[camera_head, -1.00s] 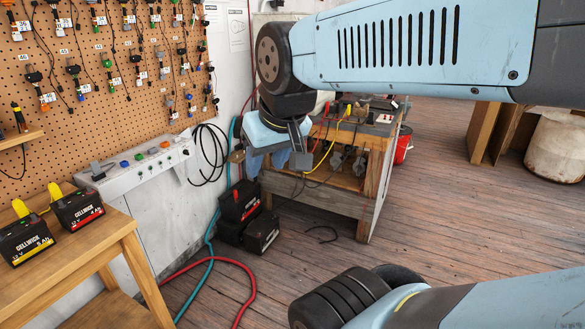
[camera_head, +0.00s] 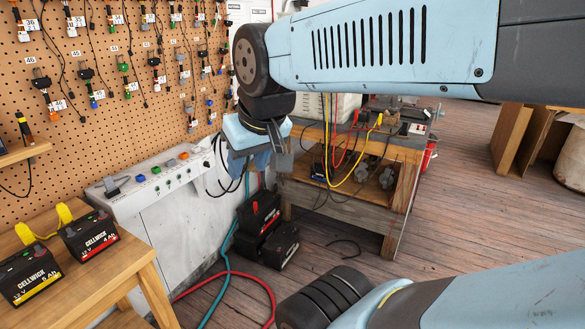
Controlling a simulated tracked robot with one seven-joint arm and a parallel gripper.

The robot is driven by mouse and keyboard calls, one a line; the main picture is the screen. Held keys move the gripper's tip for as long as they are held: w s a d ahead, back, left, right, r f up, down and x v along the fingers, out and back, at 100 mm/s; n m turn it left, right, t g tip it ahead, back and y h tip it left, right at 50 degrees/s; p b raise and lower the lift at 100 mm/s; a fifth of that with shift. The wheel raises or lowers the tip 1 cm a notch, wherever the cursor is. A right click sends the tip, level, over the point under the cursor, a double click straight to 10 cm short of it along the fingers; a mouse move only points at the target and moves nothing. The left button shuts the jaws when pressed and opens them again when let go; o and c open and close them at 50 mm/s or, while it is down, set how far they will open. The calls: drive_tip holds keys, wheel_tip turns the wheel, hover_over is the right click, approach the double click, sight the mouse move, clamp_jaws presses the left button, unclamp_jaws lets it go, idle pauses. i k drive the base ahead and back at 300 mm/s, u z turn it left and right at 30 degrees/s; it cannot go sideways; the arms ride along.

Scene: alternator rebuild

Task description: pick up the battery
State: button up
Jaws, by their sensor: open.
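Two black Cellwick batteries stand on the wooden table at the left: one with a red stripe marked 4 Ah (camera_head: 91,238) and one with a yellow stripe marked 5 Ah (camera_head: 29,276). More dark batteries sit on the floor by the workbench: an upper one with a red part (camera_head: 258,213) and a lower one (camera_head: 279,246). I cannot tell which battery the task means. My gripper (camera_head: 254,165) points down in the middle of the view, above and behind the floor batteries in the picture, apart from them. It is open and looks empty; its fingertips are partly hidden.
A white control panel (camera_head: 150,185) stands along the pegboard wall (camera_head: 100,60), which is hung with cables. A wooden workbench (camera_head: 345,207) holds tools and yellow and red leads. A red and a teal hose (camera_head: 226,268) cross the floor.

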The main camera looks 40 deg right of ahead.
sight(320, 173)
drive_tip(key=z, duration=0.3)
drive_tip(key=i, duration=1.2)
drive_tip(key=z, duration=0.7)
drive_tip(key=k, duration=0.8)
drive_tip(key=z, duration=0.15)
drive_tip(key=i, duration=1)
drive_tip(key=u, duration=0.1)
